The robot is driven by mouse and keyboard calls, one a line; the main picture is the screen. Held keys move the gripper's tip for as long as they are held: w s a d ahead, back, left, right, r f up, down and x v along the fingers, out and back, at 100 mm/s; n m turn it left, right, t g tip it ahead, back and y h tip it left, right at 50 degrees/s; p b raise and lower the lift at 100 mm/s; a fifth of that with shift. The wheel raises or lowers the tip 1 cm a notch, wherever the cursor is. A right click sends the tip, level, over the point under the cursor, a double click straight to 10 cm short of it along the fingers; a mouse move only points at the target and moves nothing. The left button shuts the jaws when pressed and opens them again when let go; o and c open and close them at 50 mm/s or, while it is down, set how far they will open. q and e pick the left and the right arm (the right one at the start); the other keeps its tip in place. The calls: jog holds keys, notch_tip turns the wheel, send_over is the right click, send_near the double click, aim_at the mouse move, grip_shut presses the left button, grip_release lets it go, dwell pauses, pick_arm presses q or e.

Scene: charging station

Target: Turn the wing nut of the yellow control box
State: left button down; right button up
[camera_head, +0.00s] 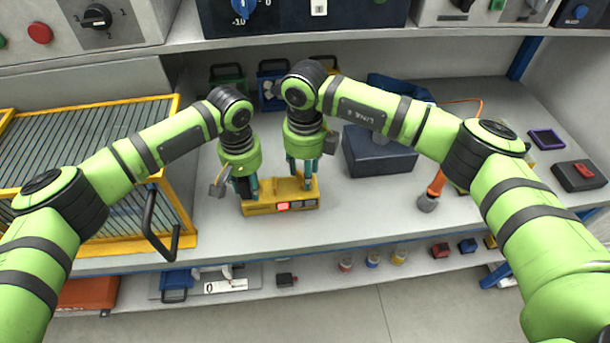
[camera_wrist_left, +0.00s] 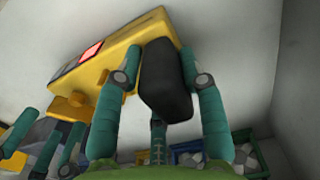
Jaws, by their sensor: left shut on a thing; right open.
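The yellow control box (camera_head: 262,207) sits on the grey worktop, with a lit red square on its front. In the left wrist view the box (camera_wrist_left: 124,52) runs diagonally, and a black block (camera_wrist_left: 165,85) is at its near end. My left gripper (camera_head: 246,190) points down at the box's left end; its teal fingers (camera_wrist_left: 158,82) are shut on the black block. My right gripper (camera_head: 301,178) is open over the box's right part. A yellow projection (camera_wrist_left: 70,107) on the box, possibly the wing nut, shows close to the right gripper's fingers. The right fingers partly hide it.
A yellow-framed rack (camera_head: 92,118) with a black handle stands to the left. A dark blue box (camera_head: 375,155) stands behind and right of the control box. An orange tool (camera_head: 434,188) lies further right. The worktop in front of the control box is clear.

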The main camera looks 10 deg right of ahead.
jog(key=shift+f, duration=1.4)
grip_shut()
